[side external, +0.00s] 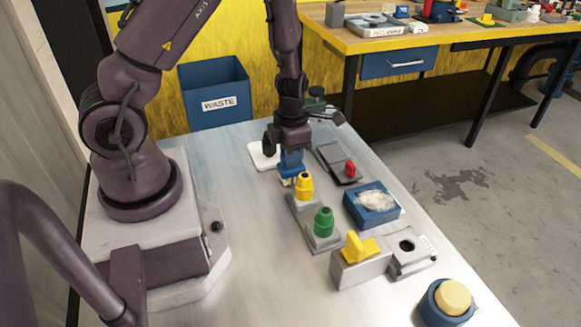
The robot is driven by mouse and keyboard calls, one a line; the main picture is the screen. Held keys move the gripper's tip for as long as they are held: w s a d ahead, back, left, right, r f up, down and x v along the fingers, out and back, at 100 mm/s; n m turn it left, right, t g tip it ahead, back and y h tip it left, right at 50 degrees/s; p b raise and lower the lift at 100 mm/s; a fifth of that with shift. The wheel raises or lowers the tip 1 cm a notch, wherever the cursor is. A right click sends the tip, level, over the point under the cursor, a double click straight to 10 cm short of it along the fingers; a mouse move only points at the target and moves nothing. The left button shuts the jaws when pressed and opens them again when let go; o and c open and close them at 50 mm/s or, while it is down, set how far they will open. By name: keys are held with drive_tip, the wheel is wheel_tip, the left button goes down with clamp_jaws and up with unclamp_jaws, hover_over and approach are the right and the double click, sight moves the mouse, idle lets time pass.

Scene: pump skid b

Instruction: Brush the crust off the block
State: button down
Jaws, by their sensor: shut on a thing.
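My gripper (290,151) points down over the far part of the workbench, shut on a blue tool (291,164). The tool looks like a brush, with a pale yellowish edge at its lower end, close to the bench top. I cannot tell whether it touches the surface. It is just behind a yellow knob on a grey base. A blue block-like piece (358,214) with a rough whitish mass (377,201) on top sits to the right and nearer the camera, apart from my gripper. I cannot tell for sure that this mass is the crust.
A yellow knob (304,186) and green knob (323,222) stand on grey bases. Nearby are a dark plate with a red piece (350,168), a grey block with a yellow handle (360,246) and a blue-ringed tan button (453,298). A WASTE bin (215,92) stands behind.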

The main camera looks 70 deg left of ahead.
drive_tip(key=shift+r, duration=2.75)
